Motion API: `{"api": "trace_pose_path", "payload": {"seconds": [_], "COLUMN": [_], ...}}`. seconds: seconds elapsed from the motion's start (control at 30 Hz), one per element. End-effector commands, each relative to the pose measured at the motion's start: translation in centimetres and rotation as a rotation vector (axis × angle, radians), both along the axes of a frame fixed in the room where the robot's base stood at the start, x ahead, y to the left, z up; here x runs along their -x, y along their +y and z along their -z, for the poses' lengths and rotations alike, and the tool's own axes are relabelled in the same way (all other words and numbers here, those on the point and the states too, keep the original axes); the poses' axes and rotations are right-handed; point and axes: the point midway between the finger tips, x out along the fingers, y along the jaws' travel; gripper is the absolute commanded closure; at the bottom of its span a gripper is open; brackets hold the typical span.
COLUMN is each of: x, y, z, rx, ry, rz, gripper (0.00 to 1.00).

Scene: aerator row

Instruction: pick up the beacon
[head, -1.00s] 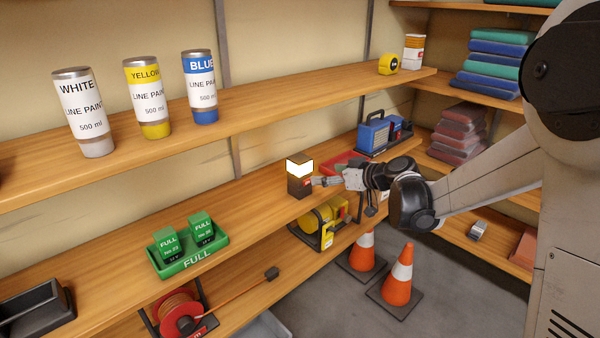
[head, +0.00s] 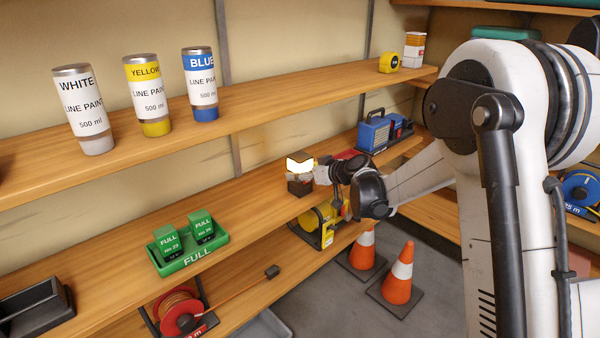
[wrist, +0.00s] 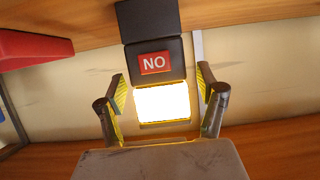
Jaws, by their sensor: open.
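The beacon (head: 299,187) is a small dark block with a glowing top, standing on the middle shelf. In the wrist view the beacon (wrist: 154,62) appears upside down in the picture, with a red label reading "NO" and its bright lamp nearest me. My gripper (head: 316,174) is at the beacon, partly covering it in the head view. In the wrist view the open fingers of my gripper (wrist: 162,92) stand on either side of the lamp, with a visible gap at each side.
A green tray (head: 215,257) with two green "FULL" blocks sits left on the same shelf. A red tray (wrist: 35,48) is near the beacon, and a blue device (head: 378,132) stands farther right. Paint cans (head: 147,95) line the shelf above. Orange cones (head: 398,275) stand on the floor.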

Motion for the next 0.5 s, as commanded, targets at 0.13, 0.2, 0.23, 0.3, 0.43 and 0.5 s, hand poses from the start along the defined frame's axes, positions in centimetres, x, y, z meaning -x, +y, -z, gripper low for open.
{"api": "trace_pose_path", "payload": {"seconds": [0.13,0.2,0.23,0.3,0.43,0.5], "x": [-1.11,-1.22,-1.22,-1.20,-1.19,-1.19], "y": [1.06,1.16,1.16,1.14,1.14,1.14], "z": [0.67,0.72,0.72,0.71,0.70,0.70], "rx": [0.002,0.001,0.001,0.001,0.001,0.001], "ry": [-0.002,-0.001,-0.001,-0.001,-0.001,-0.001], "rz": [0.000,0.001,0.001,0.001,0.001,0.001], "gripper": [0.30,0.30,0.30,0.30,0.40,0.49]}}
